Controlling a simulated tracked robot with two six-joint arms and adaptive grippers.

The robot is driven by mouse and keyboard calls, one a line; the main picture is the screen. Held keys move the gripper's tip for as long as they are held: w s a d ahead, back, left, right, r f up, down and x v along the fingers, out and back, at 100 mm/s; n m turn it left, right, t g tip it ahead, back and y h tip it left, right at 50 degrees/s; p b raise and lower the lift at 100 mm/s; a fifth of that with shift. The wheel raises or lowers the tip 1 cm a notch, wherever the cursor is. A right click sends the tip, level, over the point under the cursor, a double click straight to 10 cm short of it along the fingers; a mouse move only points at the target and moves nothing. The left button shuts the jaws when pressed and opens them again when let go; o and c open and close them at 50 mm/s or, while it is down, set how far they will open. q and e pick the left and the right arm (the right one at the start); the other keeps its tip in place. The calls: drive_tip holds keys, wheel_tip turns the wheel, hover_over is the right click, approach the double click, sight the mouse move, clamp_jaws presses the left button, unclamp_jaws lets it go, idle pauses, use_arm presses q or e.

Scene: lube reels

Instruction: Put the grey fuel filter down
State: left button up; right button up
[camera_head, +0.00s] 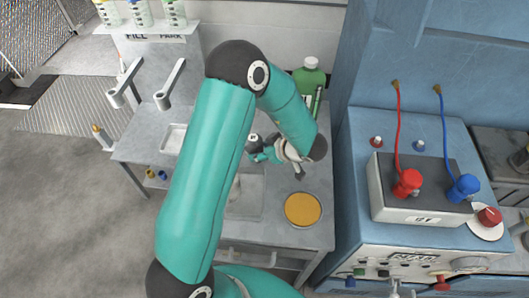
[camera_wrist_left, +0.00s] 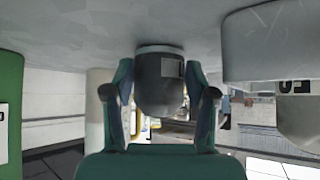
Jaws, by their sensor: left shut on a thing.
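The grey fuel filter (camera_wrist_left: 160,88) is a dark grey cylinder with a small pale label and a light rim at one end. In the left wrist view it sits between the two fingers of my left gripper (camera_wrist_left: 160,103), which is shut on it. The bench surface fills the top of that view, and the filter's light rim is at or very near it; I cannot tell whether they touch. In the head view my left gripper (camera_head: 256,152) is over the grey bench (camera_head: 222,150), and the filter (camera_head: 253,140) shows small beside it. My right gripper is not in view.
A round orange pad (camera_head: 303,209) lies on the bench at right front. A recessed tray (camera_head: 247,200) is left of it. A green bottle (camera_head: 309,74) stands behind the gripper. A blue machine (camera_head: 350,170) with red and blue clamps borders the bench on the right.

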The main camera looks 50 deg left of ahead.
use_arm(q)
drive_tip(key=o, duration=1.5)
drive_tip(key=shift+f, duration=0.1)
drive_tip(key=v, duration=1.2)
